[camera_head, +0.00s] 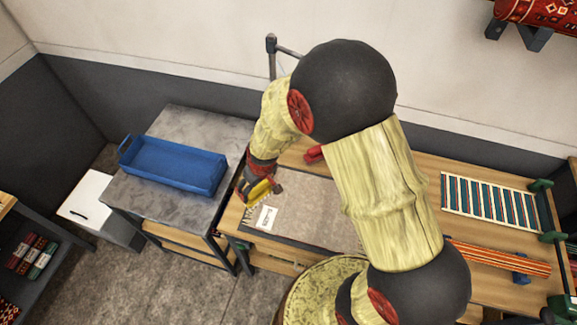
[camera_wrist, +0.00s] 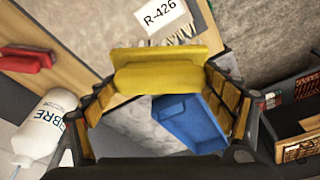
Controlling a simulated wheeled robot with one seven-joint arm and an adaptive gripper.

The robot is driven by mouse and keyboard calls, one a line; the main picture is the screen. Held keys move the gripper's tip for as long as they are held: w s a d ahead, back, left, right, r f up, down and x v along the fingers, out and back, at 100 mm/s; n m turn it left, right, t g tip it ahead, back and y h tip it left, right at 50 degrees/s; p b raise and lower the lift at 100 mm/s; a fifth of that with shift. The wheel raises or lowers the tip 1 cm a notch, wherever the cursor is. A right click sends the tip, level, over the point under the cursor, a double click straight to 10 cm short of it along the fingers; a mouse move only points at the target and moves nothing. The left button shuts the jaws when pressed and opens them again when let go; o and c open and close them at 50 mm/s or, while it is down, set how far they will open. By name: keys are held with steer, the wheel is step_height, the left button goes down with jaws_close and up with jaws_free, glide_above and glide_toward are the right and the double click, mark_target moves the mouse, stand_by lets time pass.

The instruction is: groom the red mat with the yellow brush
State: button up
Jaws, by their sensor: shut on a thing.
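The yellow brush (camera_head: 262,191) is held in my gripper (camera_head: 257,186) above the near left corner of a mat. In the wrist view the brush (camera_wrist: 160,75) spans between the two fingers of my gripper (camera_wrist: 165,88), which is shut on it. The mat (camera_head: 312,200) lies on the wooden table, grey-brown rather than red, with pale fringe and a white label reading R-426. My arm hides part of it. The mat and its label also show at the top of the wrist view (camera_wrist: 250,35). I cannot tell whether the brush touches the mat.
A red brush (camera_wrist: 27,60) and a white bottle marked FIBRE (camera_wrist: 45,125) show in the wrist view. A blue tub (camera_head: 172,165) sits on the grey bench (camera_head: 185,125) to the left. A striped rack (camera_head: 490,205) and an orange strip (camera_head: 495,258) lie at the table's right.

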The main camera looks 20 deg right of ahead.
mark_target(249, 203)
steer(key=a+n, duration=0.1)
steer(key=s+a, duration=0.1)
steer(key=a+n, duration=0.1)
steer(key=a, duration=0.1)
steer(key=shift+s+f+n+g, duration=0.1)
steer(key=shift+s+n+g, duration=0.2)
steer(key=n, duration=0.1)
steer(key=s+n, duration=0.1)
steer(key=n, duration=0.1)
steer(key=shift+a+f+n+g, duration=0.1)
steer(key=shift+a+n+g, duration=0.1)
steer(key=shift+n+g, duration=0.15)
steer(key=shift+w+f+b, duration=0.1)
steer(key=shift+f+b, duration=1.2)
steer(key=shift+f, duration=1.2)
